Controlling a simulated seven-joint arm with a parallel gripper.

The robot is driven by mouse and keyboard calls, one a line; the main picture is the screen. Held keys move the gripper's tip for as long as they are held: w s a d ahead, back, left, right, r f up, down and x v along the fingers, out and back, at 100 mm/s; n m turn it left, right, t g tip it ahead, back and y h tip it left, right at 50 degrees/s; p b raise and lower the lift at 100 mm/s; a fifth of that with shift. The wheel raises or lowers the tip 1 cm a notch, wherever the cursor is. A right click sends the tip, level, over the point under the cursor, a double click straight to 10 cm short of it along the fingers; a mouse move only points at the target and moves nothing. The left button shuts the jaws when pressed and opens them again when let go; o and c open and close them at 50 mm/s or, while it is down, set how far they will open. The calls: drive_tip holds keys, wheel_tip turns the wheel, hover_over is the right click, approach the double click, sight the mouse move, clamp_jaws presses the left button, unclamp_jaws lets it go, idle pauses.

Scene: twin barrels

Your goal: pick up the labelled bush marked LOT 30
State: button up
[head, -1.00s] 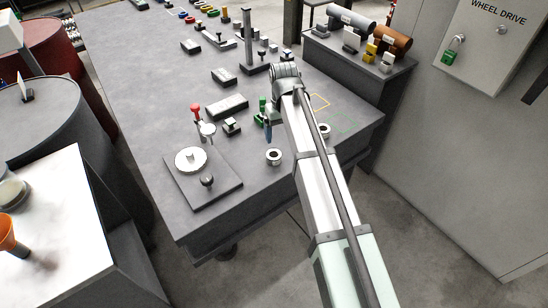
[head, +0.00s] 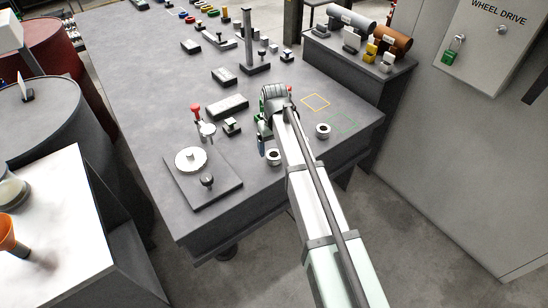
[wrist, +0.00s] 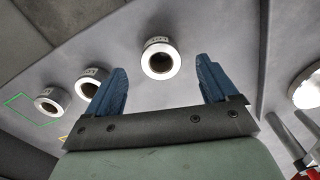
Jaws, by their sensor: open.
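Three short, pale metal bushes with dark bores stand on the grey bench. In the wrist view one bush (wrist: 160,61) sits ahead of and between my open fingers, and a middle bush (wrist: 88,86) and a far-left bush (wrist: 51,101) lie to the left. Each has a small label, too small to read, so I cannot tell which is LOT 30. My gripper (wrist: 161,72) is open and empty. In the head view my gripper (head: 262,147) hangs beside the front-left bush (head: 274,157); another bush (head: 323,130) stands right of my arm. The third is hidden there.
Yellow (head: 315,102) and green outlines mark the bench at right. The bench's front edge is close.

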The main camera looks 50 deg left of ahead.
sight(274, 155)
drive_tip(key=shift+a+f, duration=0.1)
drive_tip(key=shift+f, duration=2.45)
drive_tip(key=c, duration=1.4)
